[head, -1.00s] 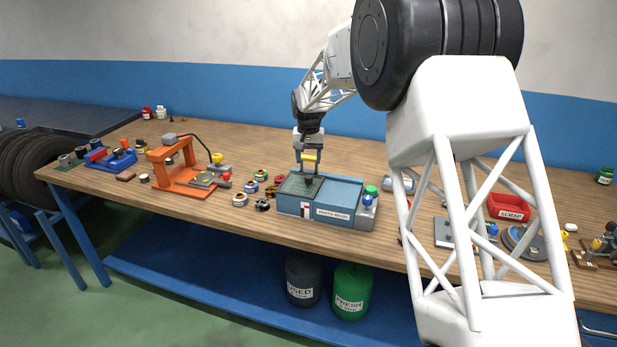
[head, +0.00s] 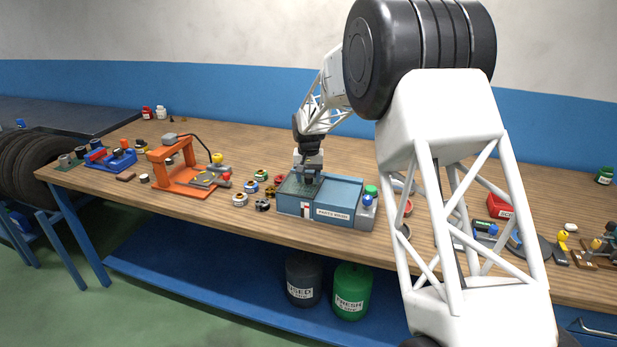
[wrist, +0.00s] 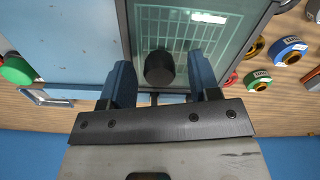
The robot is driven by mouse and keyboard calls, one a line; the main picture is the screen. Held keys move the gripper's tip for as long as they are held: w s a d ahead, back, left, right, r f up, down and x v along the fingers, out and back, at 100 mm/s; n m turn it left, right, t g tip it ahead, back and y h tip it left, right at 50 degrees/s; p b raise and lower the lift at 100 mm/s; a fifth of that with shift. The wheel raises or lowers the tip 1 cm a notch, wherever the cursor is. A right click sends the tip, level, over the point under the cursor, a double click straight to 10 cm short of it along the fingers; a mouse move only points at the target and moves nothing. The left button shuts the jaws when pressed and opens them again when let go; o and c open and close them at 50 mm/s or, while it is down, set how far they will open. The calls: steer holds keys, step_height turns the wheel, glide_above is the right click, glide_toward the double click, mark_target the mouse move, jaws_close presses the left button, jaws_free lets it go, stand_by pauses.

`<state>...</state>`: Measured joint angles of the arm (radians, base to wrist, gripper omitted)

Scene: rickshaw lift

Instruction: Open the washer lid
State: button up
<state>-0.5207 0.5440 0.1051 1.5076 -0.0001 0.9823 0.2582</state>
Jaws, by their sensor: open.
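The blue parts washer (head: 345,212) stands near the front edge of the bench. Its framed glass lid (wrist: 212,40) lies flat over one half of the top, and a grid shows through it. A round black knob (wrist: 159,68) stands on the lid. My gripper (wrist: 162,78) is open, with one blue finger on each side of the knob and gaps visible between knob and fingers. In the head view my gripper (head: 307,182) points down at the lid, and the knob is hidden there.
Several coloured rings (head: 251,188) lie left of the washer. An orange press (head: 180,170) stands farther left. A green cap (head: 371,190) sits at the washer's right end. A red bin (head: 499,206) is partly behind my arm. Bare bench lies behind the washer.

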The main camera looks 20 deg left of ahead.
jaws_close()
steer(key=d, duration=1.3)
steer(key=shift+d, duration=0.15)
jaws_free()
steer(key=shift+r, duration=0.1)
step_height(320, 180, up, 8)
steer(key=shift+f, duration=0.2)
stand_by(0.5)
